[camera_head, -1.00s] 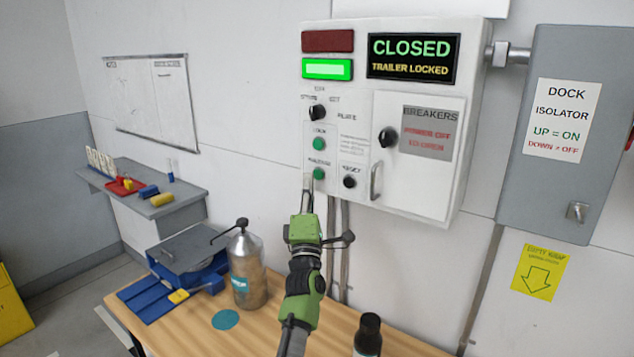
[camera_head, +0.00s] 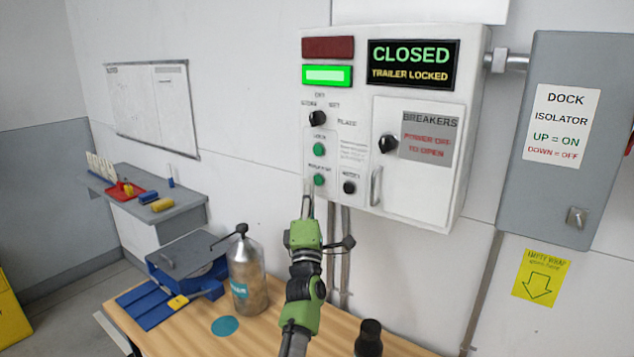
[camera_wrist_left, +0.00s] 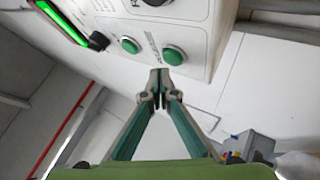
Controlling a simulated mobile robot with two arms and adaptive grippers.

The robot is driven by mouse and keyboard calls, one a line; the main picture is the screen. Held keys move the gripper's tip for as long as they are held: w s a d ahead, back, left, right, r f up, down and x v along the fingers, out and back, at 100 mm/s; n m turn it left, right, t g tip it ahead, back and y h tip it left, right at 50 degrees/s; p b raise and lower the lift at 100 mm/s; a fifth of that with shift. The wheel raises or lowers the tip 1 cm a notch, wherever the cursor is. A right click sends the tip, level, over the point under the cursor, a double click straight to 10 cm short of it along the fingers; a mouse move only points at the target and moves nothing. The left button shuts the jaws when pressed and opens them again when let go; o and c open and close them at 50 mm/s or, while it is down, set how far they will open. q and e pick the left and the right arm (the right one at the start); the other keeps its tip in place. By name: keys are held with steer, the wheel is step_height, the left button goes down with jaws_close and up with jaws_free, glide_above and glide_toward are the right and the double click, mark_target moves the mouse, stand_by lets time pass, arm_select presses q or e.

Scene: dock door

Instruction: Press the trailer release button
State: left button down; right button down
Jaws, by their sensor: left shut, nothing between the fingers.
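The white control box (camera_head: 345,90) hangs on the wall with a green lit bar, a dark red lamp and a display reading "CLOSED / TRAILER LOCKED". On its left part are two green buttons, an upper one (camera_head: 319,149) and a lower one (camera_head: 319,180), with small labels too blurred to read surely. My left gripper (camera_head: 307,200) is shut and empty, its fingertips just below the lower green button. In the left wrist view the closed fingertips (camera_wrist_left: 159,75) are near the lower green button (camera_wrist_left: 174,55), apparently apart from it. My right gripper is not in view.
A black selector knob (camera_head: 317,119) and a black button (camera_head: 349,187) sit close by on the box. A grey isolator box (camera_head: 565,140) is to the right. Below, the wooden bench (camera_head: 270,325) holds a metal bottle (camera_head: 247,277) and a dark bottle (camera_head: 369,338).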

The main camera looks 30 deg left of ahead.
arm_select(q)
steer(key=shift+w, duration=0.1)
stand_by(0.4)
steer(key=shift+w+b, duration=0.35)
steer(key=shift+b, duration=0.05)
steer(key=shift+w+b, duration=0.4)
stand_by(0.5)
steer(key=shift+s, duration=0.1)
stand_by(0.3)
steer(key=shift+s+p, duration=0.45)
steer(key=shift+s, duration=0.3)
steer(key=s+p, duration=0.2)
steer(key=s, duration=0.3)
steer(key=shift+a, duration=0.2)
